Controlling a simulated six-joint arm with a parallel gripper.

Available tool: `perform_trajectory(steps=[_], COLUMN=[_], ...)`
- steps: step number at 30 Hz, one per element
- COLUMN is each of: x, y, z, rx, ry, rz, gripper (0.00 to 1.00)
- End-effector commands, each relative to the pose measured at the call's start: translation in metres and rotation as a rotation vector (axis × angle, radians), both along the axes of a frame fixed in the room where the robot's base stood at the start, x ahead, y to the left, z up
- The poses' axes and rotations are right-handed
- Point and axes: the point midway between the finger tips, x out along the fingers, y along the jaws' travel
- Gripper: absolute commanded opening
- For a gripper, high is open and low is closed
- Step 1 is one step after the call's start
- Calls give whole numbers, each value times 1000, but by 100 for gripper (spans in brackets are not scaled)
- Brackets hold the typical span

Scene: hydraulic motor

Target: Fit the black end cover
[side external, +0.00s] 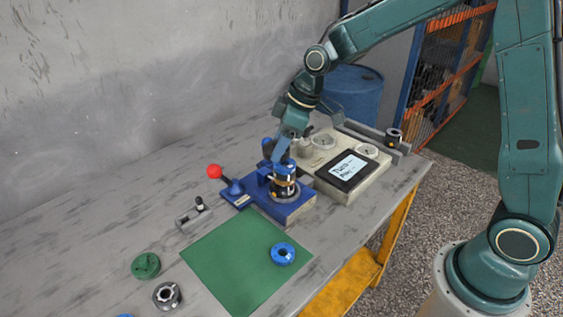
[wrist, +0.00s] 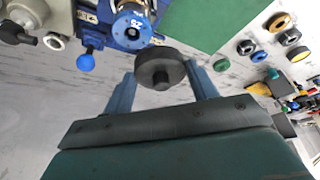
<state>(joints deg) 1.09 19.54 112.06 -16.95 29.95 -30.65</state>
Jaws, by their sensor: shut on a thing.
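The black end cover (wrist: 160,72) is a dark round disc with a raised centre boss, held between the two blue-grey fingers of my gripper (wrist: 163,82) in the wrist view. The motor body (wrist: 132,25), with a blue ring-shaped end, stands in the blue fixture just beyond the cover. In this view the two appear apart. In the side view my gripper (side external: 284,148) is close above the upright motor body (side external: 284,185), which shows dark, copper and blue bands. I cannot clearly make out the cover there.
A red-knobbed lever (side external: 214,172) sits left of the blue fixture (side external: 290,208). A grey unit with a display (side external: 348,170) stands to the right. A blue ring (side external: 283,254) lies on the green mat (side external: 225,265). A green part (side external: 145,266) and a dark ring (side external: 167,295) lie further left.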

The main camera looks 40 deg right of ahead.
Motion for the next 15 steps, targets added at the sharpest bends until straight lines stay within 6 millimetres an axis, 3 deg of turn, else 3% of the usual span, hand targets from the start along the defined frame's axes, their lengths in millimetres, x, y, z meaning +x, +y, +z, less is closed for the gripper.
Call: perform_trajectory(steps=[6, 15], x=[6, 7], y=[-31, -36], z=[-3, -4], rx=[0, 0], ry=[-2, -2], rz=[-57, -68], gripper=[25, 25])
